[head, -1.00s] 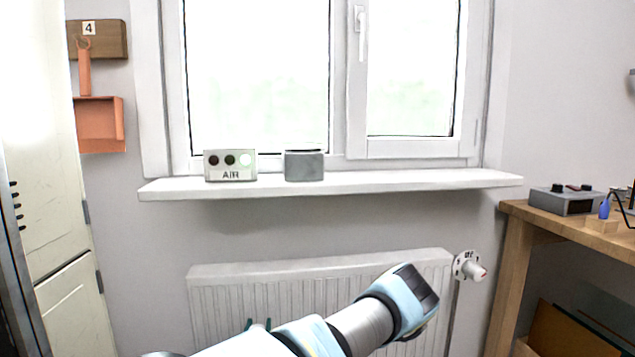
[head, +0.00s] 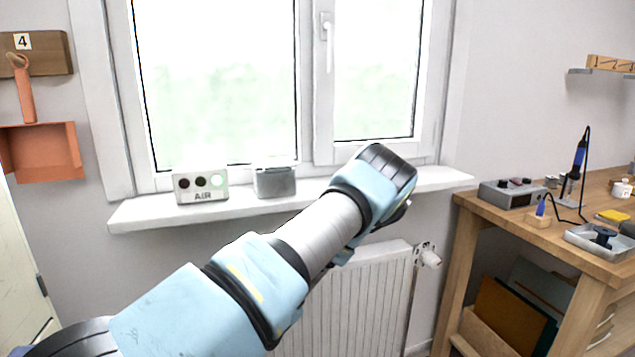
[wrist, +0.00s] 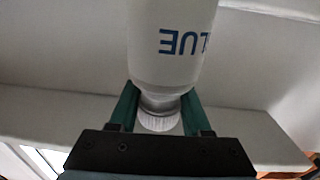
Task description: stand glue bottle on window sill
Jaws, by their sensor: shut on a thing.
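The glue bottle (wrist: 172,45) is white with blue lettering that reads upside down in the wrist view. My gripper (wrist: 159,92) has its green fingers shut around the bottle's neck, by the ribbed white cap (wrist: 160,122). The white window sill (head: 140,214) runs below the window in the head view. My arm crosses in front of its right part there and hides the gripper fingers and the bottle. A pale band, probably the sill (wrist: 50,115), lies behind the bottle in the wrist view; I cannot tell whether they touch.
An AIR box (head: 201,186) with round lights and a grey container (head: 274,181) stand on the sill's left and middle. The sill's right end looks clear. A radiator (head: 375,300) is below. A workbench (head: 545,240) with tools stands at the right.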

